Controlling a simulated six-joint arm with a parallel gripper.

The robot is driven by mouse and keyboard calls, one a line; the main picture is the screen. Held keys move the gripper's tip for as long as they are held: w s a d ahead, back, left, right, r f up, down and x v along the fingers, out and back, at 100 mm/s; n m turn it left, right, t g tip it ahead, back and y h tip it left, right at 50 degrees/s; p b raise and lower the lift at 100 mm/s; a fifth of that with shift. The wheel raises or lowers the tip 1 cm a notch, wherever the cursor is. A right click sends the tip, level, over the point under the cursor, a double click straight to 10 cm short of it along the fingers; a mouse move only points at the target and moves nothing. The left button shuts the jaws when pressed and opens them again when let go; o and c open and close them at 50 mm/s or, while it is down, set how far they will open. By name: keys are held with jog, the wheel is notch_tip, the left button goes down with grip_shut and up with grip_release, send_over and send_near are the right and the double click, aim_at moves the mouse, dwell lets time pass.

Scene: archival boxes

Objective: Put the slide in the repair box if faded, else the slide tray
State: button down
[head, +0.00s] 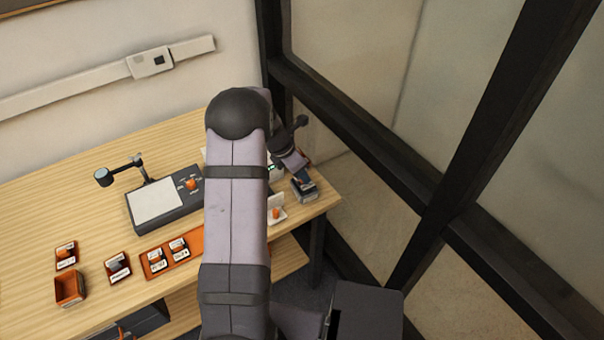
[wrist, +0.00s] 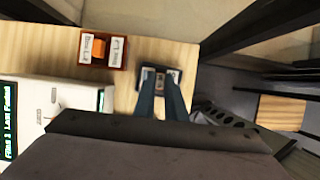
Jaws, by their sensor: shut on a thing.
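My gripper (wrist: 160,86) points down at a small dark box (wrist: 174,74) with a pale inside, near the table's right end. In the head view, that dark box (head: 304,195) is under my gripper (head: 302,182). The blue-grey fingers are close together and shut on a small pale piece, which I take to be the slide; it is mostly hidden, and its colour cannot be judged. Whether it touches the box is unclear. A white device (wrist: 48,105) at left has a screen (wrist: 8,122) seeming to read "Last Faded". No label shows on the dark box.
An orange-brown box (wrist: 98,47) with white labels stands behind. An orange tray (head: 190,237) and several small labelled boxes sit at the front left. A grey device (head: 168,217) with a lamp stands mid-table. A dark-framed glass wall (head: 345,105) borders the right.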

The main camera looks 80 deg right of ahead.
aim_at(300, 181)
jog(key=shift+f, duration=0.15)
jog(key=shift+f+b, duration=0.4)
jog(key=shift+f, duration=0.4)
jog(key=shift+f+b, duration=0.35)
jog(key=shift+f, duration=0.4)
jog(key=shift+f, duration=0.15)
dwell(0.3)
jog(key=shift+f, duration=0.25)
jog(key=shift+r, duration=0.1)
dwell(0.5)
jog(key=c, duration=1.7)
grip_release()
